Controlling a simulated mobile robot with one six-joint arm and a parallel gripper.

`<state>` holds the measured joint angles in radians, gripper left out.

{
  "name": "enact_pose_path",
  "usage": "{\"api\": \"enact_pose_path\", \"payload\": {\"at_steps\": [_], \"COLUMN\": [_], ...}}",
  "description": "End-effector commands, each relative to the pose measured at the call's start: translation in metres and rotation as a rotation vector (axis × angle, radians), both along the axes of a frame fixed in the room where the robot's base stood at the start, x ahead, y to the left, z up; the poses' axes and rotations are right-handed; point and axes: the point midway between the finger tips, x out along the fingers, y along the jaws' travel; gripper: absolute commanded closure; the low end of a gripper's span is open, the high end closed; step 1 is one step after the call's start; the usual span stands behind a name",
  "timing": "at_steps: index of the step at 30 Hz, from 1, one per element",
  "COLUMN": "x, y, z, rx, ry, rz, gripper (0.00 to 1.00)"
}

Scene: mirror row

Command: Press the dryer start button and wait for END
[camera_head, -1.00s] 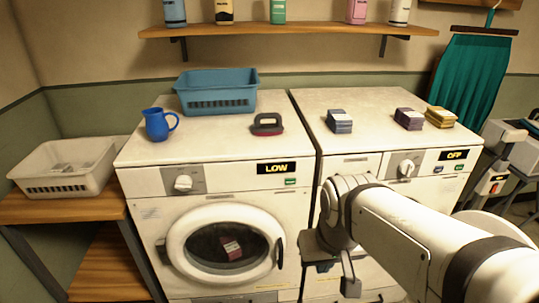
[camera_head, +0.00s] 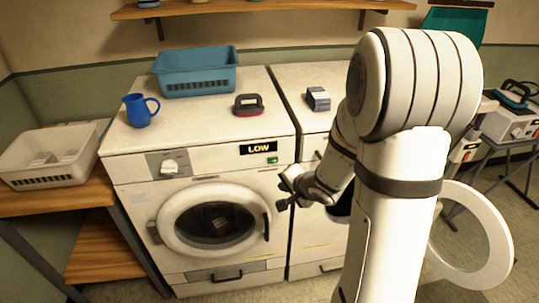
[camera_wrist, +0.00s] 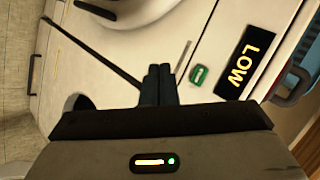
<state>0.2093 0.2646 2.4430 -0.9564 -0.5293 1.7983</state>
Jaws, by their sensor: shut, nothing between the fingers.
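The left front-loading machine (camera_head: 135,208) has its round door (camera_head: 165,222) shut, with a dark reddish item visible behind the glass. Its display (camera_head: 258,148) reads LOW in yellow. A small green button (camera_head: 272,160) sits just below the display; it also shows in the wrist view (camera_wrist: 198,75), near the display (camera_wrist: 243,62). My gripper (camera_head: 284,194) is in front of this machine's right side, below the button. In the wrist view its fingers (camera_wrist: 158,72) are shut together and empty, to the left of the button. I see no contact with the button.
A second machine (camera_head: 305,240) stands at the right, partly hidden by my arm, with a round door (camera_head: 502,235) swung open. On top are a blue basket (camera_head: 195,75), a blue jug (camera_head: 139,110) and a dark-handled brush (camera_head: 249,105). A white basket (camera_head: 50,155) stands on the left shelf.

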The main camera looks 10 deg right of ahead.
Motion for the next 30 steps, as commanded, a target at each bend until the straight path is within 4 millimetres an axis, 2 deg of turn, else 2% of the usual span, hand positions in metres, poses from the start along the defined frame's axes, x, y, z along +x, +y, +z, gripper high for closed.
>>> {"api": "enact_pose_path", "payload": {"at_steps": [11,16,28,30], "x": [0.001,0.007,0.060,0.068], "y": [0.003,0.004,0.004,0.004], "z": [-0.001,-0.002,-0.003,0.002], "rx": [0.032,0.030,0.030,0.031], "ry": [0.002,0.001,0.002,0.004], "rz": [0.000,0.002,0.002,0.002], "gripper": [1.00,1.00,1.00,1.00]}}
